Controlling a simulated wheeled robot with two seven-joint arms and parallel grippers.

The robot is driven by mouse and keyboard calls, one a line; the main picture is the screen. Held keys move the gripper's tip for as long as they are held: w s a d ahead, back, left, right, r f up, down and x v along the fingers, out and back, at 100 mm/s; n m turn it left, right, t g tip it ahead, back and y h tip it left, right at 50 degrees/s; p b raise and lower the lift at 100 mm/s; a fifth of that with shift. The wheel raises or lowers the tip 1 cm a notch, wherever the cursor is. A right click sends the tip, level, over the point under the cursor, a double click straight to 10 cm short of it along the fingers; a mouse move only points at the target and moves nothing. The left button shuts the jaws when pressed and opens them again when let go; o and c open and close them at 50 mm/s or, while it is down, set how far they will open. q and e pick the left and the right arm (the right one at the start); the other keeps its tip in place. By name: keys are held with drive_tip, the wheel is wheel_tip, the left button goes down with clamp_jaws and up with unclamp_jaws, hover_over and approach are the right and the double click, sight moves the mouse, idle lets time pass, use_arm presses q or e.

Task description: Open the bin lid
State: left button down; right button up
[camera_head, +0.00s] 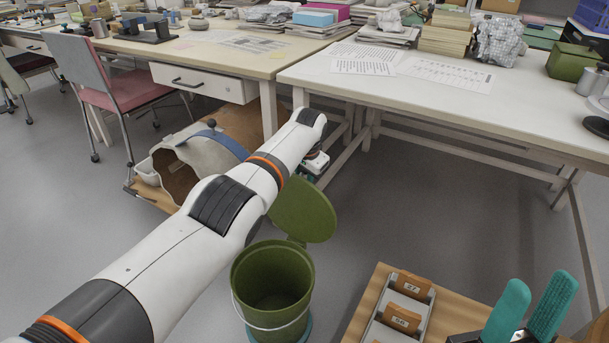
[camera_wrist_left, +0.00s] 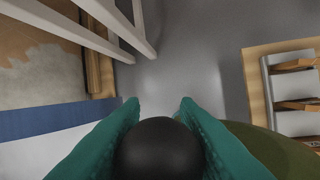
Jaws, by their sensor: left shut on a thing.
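The green bin (camera_head: 272,283) stands on the floor with its mouth open and its inside in view. Its round green lid (camera_head: 305,208) stands tilted up at the far side of the rim. My left arm reaches over the bin, and the left gripper is mostly hidden behind its own wrist in the head view. In the left wrist view, the left gripper (camera_wrist_left: 159,104) is shut on a round black knob (camera_wrist_left: 158,148), with the green lid (camera_wrist_left: 275,150) beside it. My right gripper (camera_head: 537,288) is open and empty at the lower right.
A wooden surface with a grey tray (camera_head: 375,328) of numbered brown blocks (camera_head: 402,319) is right of the bin. A large pale sherd-like piece with a blue band (camera_head: 217,143) lies beyond my left arm. Grey floor is free between bin and desks.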

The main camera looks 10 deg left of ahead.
use_arm(q)
drive_tip(key=shift+a+f, duration=0.1)
drive_tip(key=c, duration=1.1)
unclamp_jaws()
drive_tip(key=shift+s, duration=0.1)
